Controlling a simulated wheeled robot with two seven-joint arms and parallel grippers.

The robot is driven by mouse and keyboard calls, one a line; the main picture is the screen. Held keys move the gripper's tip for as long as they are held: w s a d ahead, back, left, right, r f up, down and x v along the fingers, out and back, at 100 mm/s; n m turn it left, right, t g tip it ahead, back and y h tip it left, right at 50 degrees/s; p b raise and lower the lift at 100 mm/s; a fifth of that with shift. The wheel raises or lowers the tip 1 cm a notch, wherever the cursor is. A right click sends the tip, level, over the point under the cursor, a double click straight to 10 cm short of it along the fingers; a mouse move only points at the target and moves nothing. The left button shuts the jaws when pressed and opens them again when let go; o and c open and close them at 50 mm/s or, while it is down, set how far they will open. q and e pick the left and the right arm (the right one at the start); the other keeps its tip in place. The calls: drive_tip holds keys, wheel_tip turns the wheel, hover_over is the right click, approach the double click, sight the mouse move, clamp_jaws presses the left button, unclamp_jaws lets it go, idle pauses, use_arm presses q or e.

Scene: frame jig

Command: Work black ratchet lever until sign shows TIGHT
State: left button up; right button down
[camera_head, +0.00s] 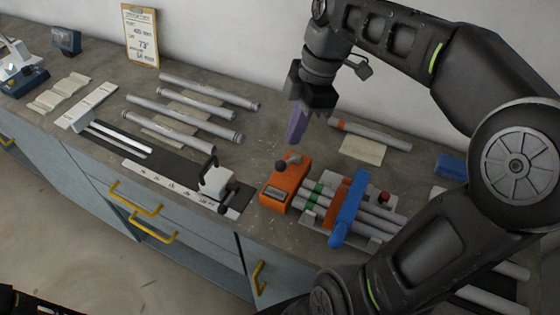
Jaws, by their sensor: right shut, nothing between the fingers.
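An orange ratchet block (291,181) stands at the front middle of the bench, at the left end of a jig that holds grey tubes. A black lever with a round knob (281,165) is on top of it. A small grey display (275,193) is on its front face; its text is too small to read. My right gripper (294,138) points down above and behind the orange block, apart from the lever. Its fingers are shut and empty.
A blue clamp bar (349,208) crosses the tubes (376,212) right of the block. A white clamp with a black handle (215,181) stands to the left. Several loose tubes (184,122) lie at the back left. A clipboard (141,36) leans on the wall.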

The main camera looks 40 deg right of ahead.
sight(284, 162)
drive_tip(key=shift+w+d+f, duration=0.1)
drive_tip(key=shift+f, duration=0.05)
drive_tip(key=shift+b+x, duration=2.6)
drive_tip(key=shift+x, duration=0.8)
